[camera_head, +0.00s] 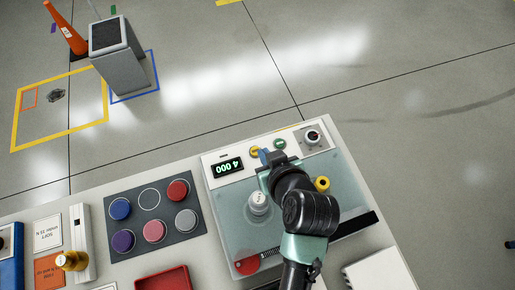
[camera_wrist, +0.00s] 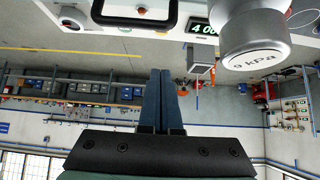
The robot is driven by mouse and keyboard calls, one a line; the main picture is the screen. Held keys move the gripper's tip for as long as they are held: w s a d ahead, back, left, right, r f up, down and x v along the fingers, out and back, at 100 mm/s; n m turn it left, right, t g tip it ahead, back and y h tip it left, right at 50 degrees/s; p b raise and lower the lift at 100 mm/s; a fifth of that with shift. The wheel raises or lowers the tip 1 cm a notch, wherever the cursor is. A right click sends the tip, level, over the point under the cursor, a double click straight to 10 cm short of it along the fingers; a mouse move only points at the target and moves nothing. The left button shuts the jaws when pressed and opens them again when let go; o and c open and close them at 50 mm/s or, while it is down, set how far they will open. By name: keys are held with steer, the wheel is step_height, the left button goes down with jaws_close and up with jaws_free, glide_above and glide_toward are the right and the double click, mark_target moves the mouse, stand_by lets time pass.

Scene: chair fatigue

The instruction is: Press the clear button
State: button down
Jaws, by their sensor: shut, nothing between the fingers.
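The machine's panel (camera_head: 231,184) carries a small display (camera_head: 227,167) with green digits, upside down in the head view. Beside it are a yellow button (camera_head: 255,150) and a green button (camera_head: 280,143); I cannot read which is the clear button. My gripper (camera_head: 264,155) is over the panel, with its blue fingertips by the yellow button. I cannot tell if they touch it. In the wrist view the fingers (camera_wrist: 162,80) are together and empty, and the display (camera_wrist: 203,28) is partly hidden.
A light cylinder marked kPa (camera_wrist: 258,55) stands close by; a white knob (camera_head: 259,202) shows in the head view. A black-and-red dial (camera_head: 312,136) and a yellow ring (camera_head: 322,184) are right of my gripper. Coloured discs (camera_head: 153,230) lie on a grey board at left.

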glide_above(254, 147)
steer(key=s, duration=0.3)
steer(key=f, duration=0.3)
steer(key=f+p, duration=0.1)
steer(key=f, duration=0.1)
steer(key=shift+w+d, duration=0.1)
steer(key=shift+d, duration=0.3)
step_height(254, 147, down, 3)
steer(key=shift+r, duration=0.2)
steer(key=shift+f, duration=0.85)
